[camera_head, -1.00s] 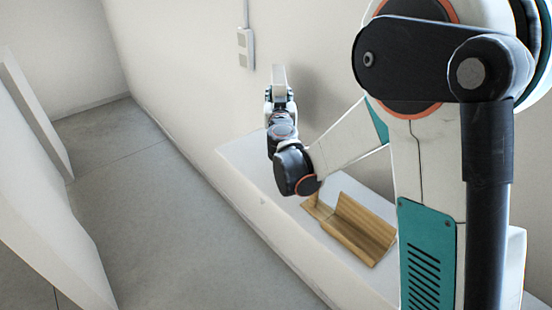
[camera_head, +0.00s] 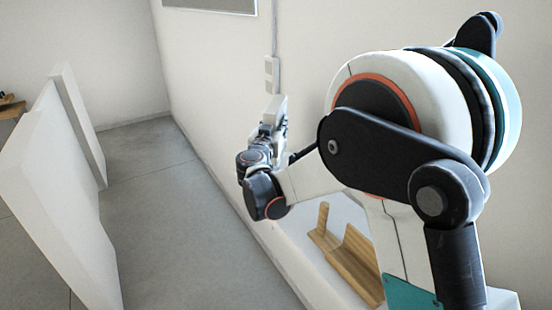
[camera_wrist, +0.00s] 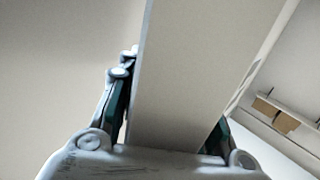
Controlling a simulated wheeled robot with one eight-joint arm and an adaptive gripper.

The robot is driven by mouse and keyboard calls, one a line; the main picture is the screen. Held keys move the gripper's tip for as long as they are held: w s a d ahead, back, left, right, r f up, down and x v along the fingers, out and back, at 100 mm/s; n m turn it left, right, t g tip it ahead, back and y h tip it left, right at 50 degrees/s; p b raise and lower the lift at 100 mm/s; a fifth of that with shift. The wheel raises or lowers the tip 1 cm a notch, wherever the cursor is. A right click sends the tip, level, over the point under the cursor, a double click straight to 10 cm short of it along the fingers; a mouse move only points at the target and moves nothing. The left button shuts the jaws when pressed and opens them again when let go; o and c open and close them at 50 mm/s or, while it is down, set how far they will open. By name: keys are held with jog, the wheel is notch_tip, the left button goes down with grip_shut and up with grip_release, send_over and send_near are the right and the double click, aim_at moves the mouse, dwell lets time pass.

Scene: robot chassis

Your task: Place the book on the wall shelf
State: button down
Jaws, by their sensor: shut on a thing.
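The book is a pale grey-white slab (camera_head: 277,108) held up in my gripper (camera_head: 268,130), in front of the wall and well above the white ledge. In the wrist view the book (camera_wrist: 200,75) fills the middle, tilted, with the fingers of my gripper (camera_wrist: 170,110) on both sides. My gripper is shut on it. At the right of the wrist view, a narrow pale strip like a shelf (camera_wrist: 292,110) carries brown box-like things; I cannot tell for sure that it is the wall shelf. No wall shelf shows clearly in the head view.
A wooden stand (camera_head: 355,268) sits on a white ledge (camera_head: 300,262) below my arm. White panels (camera_head: 62,190) stand at the left. A socket box and conduit (camera_head: 272,72) are on the wall behind the book. The grey floor (camera_head: 175,215) between is clear.

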notch_tip(320, 180, down, 10)
jog(key=b, duration=0.2)
jog(key=shift+r+b, duration=0.1)
jog(key=shift+b, duration=0.2)
jog(key=c, duration=1.1)
grip_release()
jog(key=shift+s+a, duration=0.1)
jog(key=shift+s, duration=0.25)
jog(key=s, duration=0.3)
jog(key=s+a+p, duration=0.1)
jog(key=s, duration=0.3)
jog(key=s+a+p, duration=0.1)
jog(key=s, duration=0.3)
jog(key=shift+s, duration=0.1)
